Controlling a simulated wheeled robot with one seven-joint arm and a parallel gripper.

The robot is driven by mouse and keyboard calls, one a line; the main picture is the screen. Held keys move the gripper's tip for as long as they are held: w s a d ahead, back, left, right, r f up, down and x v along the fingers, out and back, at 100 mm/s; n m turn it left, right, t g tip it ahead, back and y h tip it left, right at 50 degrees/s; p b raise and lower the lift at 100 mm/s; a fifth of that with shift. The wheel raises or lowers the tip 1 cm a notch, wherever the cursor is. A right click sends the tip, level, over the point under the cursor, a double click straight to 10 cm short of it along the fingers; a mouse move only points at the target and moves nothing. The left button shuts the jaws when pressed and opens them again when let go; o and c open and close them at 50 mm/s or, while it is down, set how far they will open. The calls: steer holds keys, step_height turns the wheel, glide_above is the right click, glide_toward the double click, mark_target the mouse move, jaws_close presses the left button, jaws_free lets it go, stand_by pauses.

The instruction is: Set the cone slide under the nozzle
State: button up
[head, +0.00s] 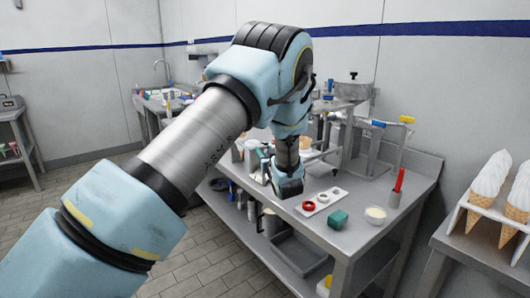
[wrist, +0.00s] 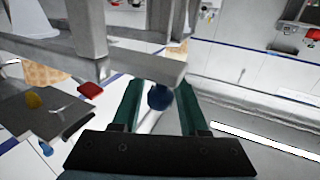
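My gripper (wrist: 158,90) shows in the wrist view with its two green fingers apart. A round blue knob (wrist: 160,97) appears in the gap between them, with narrow gaps on both sides; I cannot tell its depth. A grey metal bar (wrist: 150,66) crosses just beyond the fingertips. It may belong to the cone slide, but I cannot tell. In the head view my gripper (head: 287,185) hangs over the steel table, its fingers hard to make out. The grey metal machine (head: 352,92) stands behind it, partly hidden by my arm. I cannot pick out the nozzle.
The steel table (head: 360,235) holds a white tray (head: 322,203) with red and white rings, a green block (head: 338,219), a small bowl (head: 375,213) and a red-topped holder (head: 397,188). Filled cones (head: 487,180) stand in a rack at right. Blue (head: 378,124) and yellow handles stick out near the machine.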

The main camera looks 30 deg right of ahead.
jaws_close()
steer(key=shift+d, duration=0.1)
stand_by(1.0)
